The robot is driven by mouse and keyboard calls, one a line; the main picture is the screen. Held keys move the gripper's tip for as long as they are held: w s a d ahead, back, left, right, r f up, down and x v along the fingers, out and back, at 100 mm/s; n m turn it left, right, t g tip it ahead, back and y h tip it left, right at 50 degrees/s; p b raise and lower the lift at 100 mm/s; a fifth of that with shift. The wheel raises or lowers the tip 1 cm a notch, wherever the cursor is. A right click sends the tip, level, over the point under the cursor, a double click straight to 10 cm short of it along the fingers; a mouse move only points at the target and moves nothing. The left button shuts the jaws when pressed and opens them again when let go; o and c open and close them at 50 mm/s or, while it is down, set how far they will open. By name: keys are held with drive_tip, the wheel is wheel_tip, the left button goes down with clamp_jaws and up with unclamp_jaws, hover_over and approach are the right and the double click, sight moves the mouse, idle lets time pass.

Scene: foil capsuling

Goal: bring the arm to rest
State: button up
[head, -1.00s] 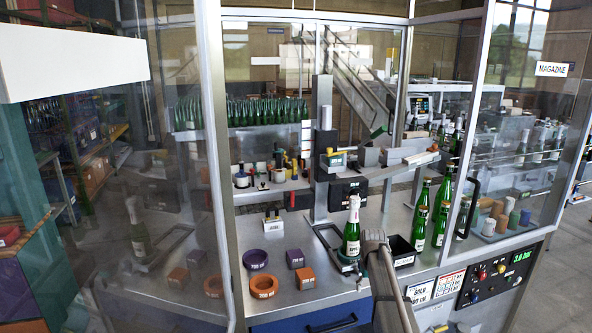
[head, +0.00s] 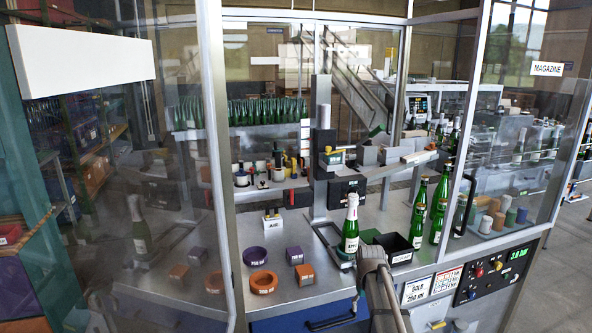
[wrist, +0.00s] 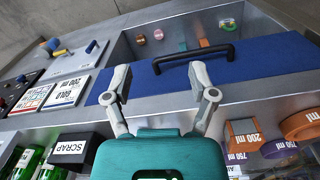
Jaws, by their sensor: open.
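My arm (head: 377,285) rises from the bottom of the head view, in front of the bench; its gripper is not clearly visible there. In the wrist view my gripper (wrist: 160,80) has two grey fingers spread apart, with nothing between them, and a teal body below. It hangs in front of the blue drawer front (wrist: 240,65) with its black handle (wrist: 193,56), clear of the bottles. A green bottle with a white top (head: 350,225) stands upright on the bench just behind my arm.
A black scrap tray (head: 396,248) and green bottles (head: 438,215) stand right of my arm. A purple ring (head: 255,256), an orange ring (head: 264,282) and small blocks (head: 304,274) lie to the left. A control panel (head: 497,272) is at the front right. Glass panels flank the opening.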

drive_tip(key=s+a, duration=0.2)
drive_tip(key=s, duration=0.7)
drive_tip(key=s+a+m, duration=0.1)
drive_tip(key=s+a, duration=0.1)
drive_tip(key=s, duration=0.7)
drive_tip(key=shift+s+a, duration=0.15)
drive_tip(key=shift+s, duration=0.2)
idle(1.0)
